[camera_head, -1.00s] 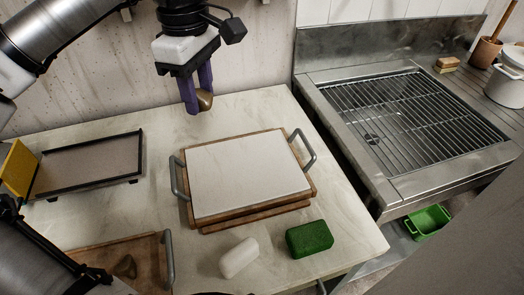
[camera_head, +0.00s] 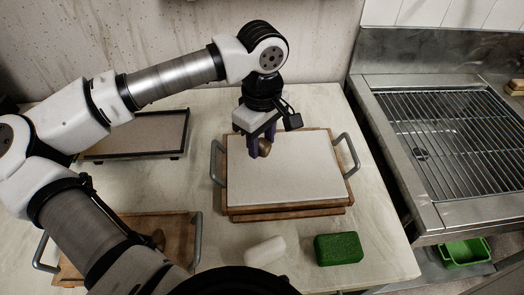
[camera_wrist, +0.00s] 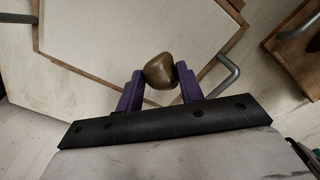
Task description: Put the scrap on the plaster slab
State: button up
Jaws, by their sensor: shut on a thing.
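The scrap (camera_head: 265,148) is a small brown rounded lump. My gripper (camera_head: 259,147) has purple fingers and is shut on it. In the head view they are over the back left part of the plaster slab (camera_head: 285,175), a pale flat board on a wooden tray with grey handles. In the wrist view the scrap (camera_wrist: 159,71) sits between the two fingertips (camera_wrist: 160,85), with the pale slab (camera_wrist: 130,25) behind it. I cannot tell the exact gap between scrap and slab.
A white block (camera_head: 265,250) and a green block (camera_head: 338,248) lie in front of the slab. A dark-rimmed tray (camera_head: 150,150) is at back left. A sink grid (camera_head: 450,125) is right.

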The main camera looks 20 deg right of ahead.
aim_at(262, 163)
jog(key=shift+f, duration=2.3)
jog(key=shift+f, duration=0.15)
jog(key=o, duration=1)
notch_tip(262, 163, up, 12)
jog(key=shift+r+b, duration=0.2)
jog(key=shift+b, duration=0.3)
